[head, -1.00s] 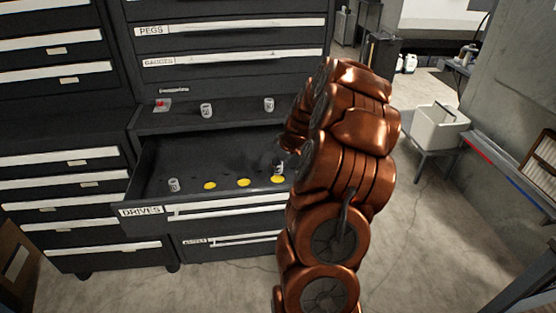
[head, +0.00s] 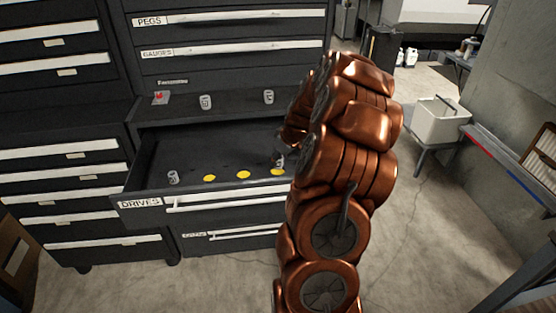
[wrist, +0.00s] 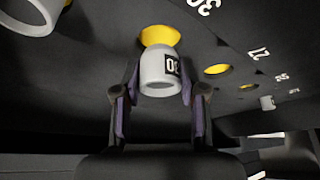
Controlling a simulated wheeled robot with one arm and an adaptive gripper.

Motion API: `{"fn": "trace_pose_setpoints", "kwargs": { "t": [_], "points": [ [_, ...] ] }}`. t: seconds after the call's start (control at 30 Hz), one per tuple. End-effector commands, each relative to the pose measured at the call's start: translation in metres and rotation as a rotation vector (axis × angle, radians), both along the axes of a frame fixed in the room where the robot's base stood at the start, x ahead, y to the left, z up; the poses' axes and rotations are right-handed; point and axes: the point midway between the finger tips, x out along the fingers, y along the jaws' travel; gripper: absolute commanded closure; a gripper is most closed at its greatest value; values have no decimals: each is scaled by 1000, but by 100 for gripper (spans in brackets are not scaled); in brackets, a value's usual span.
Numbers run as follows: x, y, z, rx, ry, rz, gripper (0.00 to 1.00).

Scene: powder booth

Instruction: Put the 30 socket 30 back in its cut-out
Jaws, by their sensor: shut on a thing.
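A light grey socket with a dark label reading 30 (wrist: 155,66) is between the fingers of my gripper (wrist: 160,88) in the wrist view. My gripper is shut on it. A yellow cut-out (wrist: 160,35) shows just beyond the socket, which partly covers it; I cannot tell how far apart they are. A printed 30 (wrist: 201,4) is on the dark surface near that cut-out. In the head view my gripper (head: 280,157) and the small socket are over the right side of the open drawer (head: 150,202) labelled DRIVES, near the rightmost yellow cut-out (head: 278,171). My arm hides the drawer's right end.
Other yellow cut-outs (head: 209,178) (head: 243,174) lie to the left, with a grey socket (head: 173,177) at the drawer's left. Two more sockets (head: 206,102) (head: 268,97) and a red-topped item (head: 161,98) stand on the ledge behind. The wrist view shows another socket (wrist: 32,14) at upper left.

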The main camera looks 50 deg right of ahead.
Motion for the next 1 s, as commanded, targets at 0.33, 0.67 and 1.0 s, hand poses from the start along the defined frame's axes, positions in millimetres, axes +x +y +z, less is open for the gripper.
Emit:
{"fn": "trace_pose_setpoints", "kwargs": {
  "t": [0.33, 0.67, 1.0],
  "points": [
    [0, 0, 0, 0, 0, 0, 100],
    [0, 0, -3, 0, 0, -1, 100],
    [0, 0, -11, 0, 0, -1, 100]
  ]
}}
